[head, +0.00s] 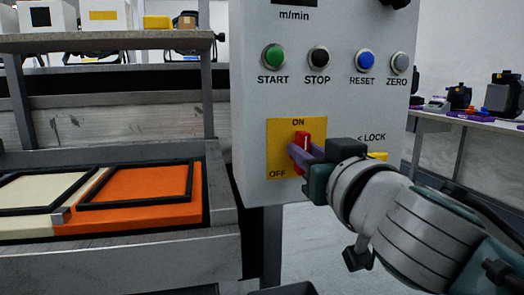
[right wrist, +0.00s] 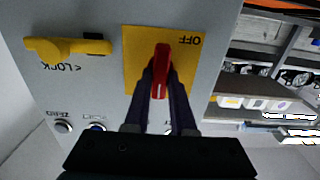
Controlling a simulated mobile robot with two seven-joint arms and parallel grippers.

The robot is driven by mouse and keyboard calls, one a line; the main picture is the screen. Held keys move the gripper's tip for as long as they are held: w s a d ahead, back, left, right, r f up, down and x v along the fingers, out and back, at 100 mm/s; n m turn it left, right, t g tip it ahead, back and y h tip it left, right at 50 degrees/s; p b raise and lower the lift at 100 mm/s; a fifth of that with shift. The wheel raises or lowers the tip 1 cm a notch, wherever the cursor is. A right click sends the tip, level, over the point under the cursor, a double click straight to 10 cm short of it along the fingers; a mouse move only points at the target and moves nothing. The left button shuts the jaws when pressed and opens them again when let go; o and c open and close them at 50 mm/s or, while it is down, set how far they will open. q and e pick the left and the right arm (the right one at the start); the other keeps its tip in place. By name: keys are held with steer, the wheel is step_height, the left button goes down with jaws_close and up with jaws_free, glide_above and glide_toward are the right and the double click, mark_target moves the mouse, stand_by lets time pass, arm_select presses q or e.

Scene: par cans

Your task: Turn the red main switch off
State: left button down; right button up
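The red main switch (head: 302,139) is a red handle on a yellow plate (head: 282,134) on the grey control box. ON is printed at the plate's top and OFF at its lower left. The handle stands about upright, in line with ON. My right gripper (head: 302,156) reaches it from the right, its fingers on either side of the handle. The right wrist view is upside down; there the red handle (right wrist: 162,72) sits between the two finger tips (right wrist: 161,82), which look closed against it. OFF shows at that plate's upper right; ON is hidden. My left gripper is not in view.
Green START (head: 274,57), black STOP (head: 319,57), blue RESET (head: 362,60) and grey ZERO buttons sit above the switch. A yellow lock piece (right wrist: 68,47) is beside the plate, partly behind my arm in the head view. An orange tray (head: 140,186) lies on the left bench.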

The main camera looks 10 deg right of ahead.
jaws_close()
steer(key=shift+n, duration=0.3)
steer(key=n+p, duration=0.1)
steer(key=n, duration=0.4)
steer(key=n+p, duration=0.1)
steer(key=n, duration=0.5)
steer(key=n+p, duration=0.1)
steer(key=n, duration=0.5)
steer(key=shift+a+f, duration=0.3)
steer(key=shift+f, duration=0.05)
steer(key=shift+n, duration=0.3)
steer(key=o, duration=0.5)
jaws_free()
